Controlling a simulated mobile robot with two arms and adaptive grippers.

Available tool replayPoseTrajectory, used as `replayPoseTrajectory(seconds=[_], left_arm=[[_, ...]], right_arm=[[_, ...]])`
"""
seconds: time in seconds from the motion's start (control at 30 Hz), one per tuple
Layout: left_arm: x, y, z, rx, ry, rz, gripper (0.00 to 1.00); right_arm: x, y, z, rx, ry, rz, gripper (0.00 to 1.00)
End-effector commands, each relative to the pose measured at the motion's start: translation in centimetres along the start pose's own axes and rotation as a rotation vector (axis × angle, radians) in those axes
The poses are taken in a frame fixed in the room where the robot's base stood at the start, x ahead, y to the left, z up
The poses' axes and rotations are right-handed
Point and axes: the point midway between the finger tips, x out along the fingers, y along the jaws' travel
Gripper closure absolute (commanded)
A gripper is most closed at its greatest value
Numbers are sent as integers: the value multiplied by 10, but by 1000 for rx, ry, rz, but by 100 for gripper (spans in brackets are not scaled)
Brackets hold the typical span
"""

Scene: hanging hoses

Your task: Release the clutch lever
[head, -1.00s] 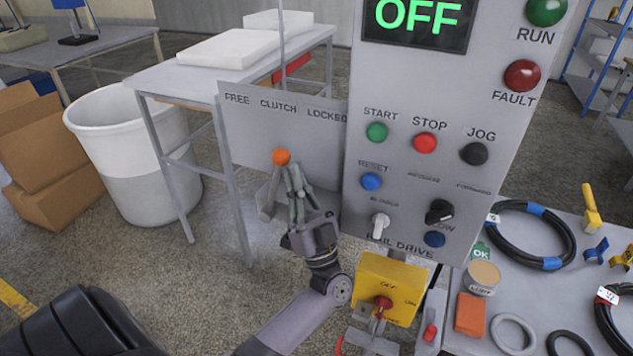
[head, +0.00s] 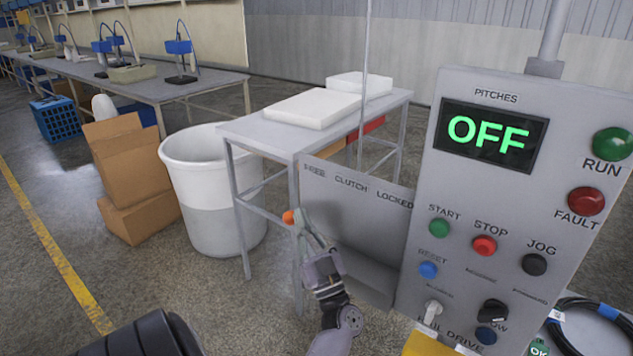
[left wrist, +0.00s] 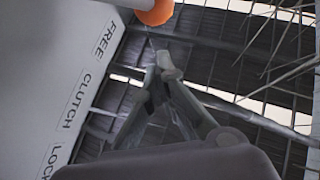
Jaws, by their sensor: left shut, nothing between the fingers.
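The clutch lever shows as an orange ball knob (head: 289,216) just left of the FREE end of the grey label plate (head: 358,225). The plate reads FREE, CLUTCH, LOCKED from left to right. My left gripper (head: 304,217) is just right of the knob in the head view, its fingers closed together and empty. In the left wrist view the fingertips (left wrist: 165,62) meet below the orange knob (left wrist: 155,11), with a visible gap between them. Most of the lever's shaft is hidden in the head view. My right gripper is not in view.
The control panel (head: 470,205) stands to the right, its display reading OFF. A metal table (head: 255,137) with white slabs stands behind the plate. A white bin (head: 206,170) and cardboard boxes (head: 125,165) stand left. Open floor lies at the lower left.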

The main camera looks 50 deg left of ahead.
Motion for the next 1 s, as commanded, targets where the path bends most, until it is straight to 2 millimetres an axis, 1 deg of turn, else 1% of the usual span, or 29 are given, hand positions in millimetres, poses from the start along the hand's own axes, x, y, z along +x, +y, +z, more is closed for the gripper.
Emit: replayPoseTrajectory(seconds=[0.1,0.37,0.6,0.87,1.0], left_arm=[[5,-5,8,1,1,-1,100],[9,-9,16,1,1,0,100],[10,-10,17,0,1,0,100],[10,-10,17,0,2,0,100],[12,-8,13,-1,1,0,100]], right_arm=[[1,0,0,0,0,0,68],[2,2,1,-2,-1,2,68],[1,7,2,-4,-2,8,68],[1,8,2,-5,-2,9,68],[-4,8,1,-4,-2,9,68]])
